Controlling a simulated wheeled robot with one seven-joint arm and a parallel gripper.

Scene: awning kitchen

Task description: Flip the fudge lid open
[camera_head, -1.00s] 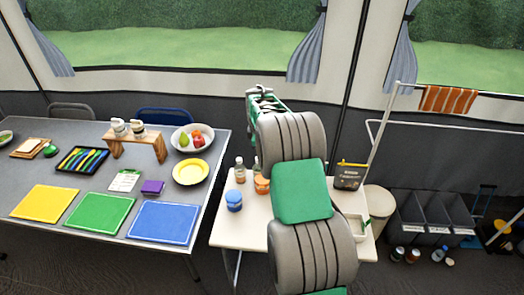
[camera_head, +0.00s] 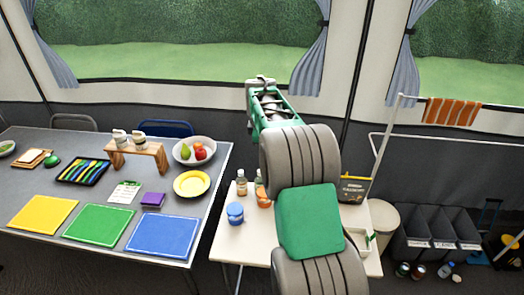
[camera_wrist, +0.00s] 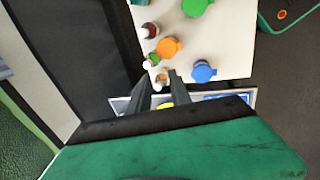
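No readable label tells me which container is the fudge. On the small white table stand a blue-lidded jar (camera_head: 235,213) and an orange-lidded jar (camera_head: 263,198), the latter partly hidden by my arm. The wrist view shows the blue lid (camera_wrist: 203,72), the orange lid (camera_wrist: 169,47) and a green lid (camera_wrist: 195,6) at the top edge. The visible lids look closed. My gripper (camera_head: 262,84) is raised above the table's far side. In the wrist view its two fingers (camera_wrist: 162,84) are apart, with nothing clearly held between them and small bottles visible just beyond.
Two small bottles (camera_head: 241,183) stand at the back of the white table (camera_head: 224,240). A dark box (camera_head: 353,189) and a pale tray (camera_head: 359,239) are on its right side. The long grey table (camera_head: 103,258) with coloured mats lies left. The tent wall is close behind.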

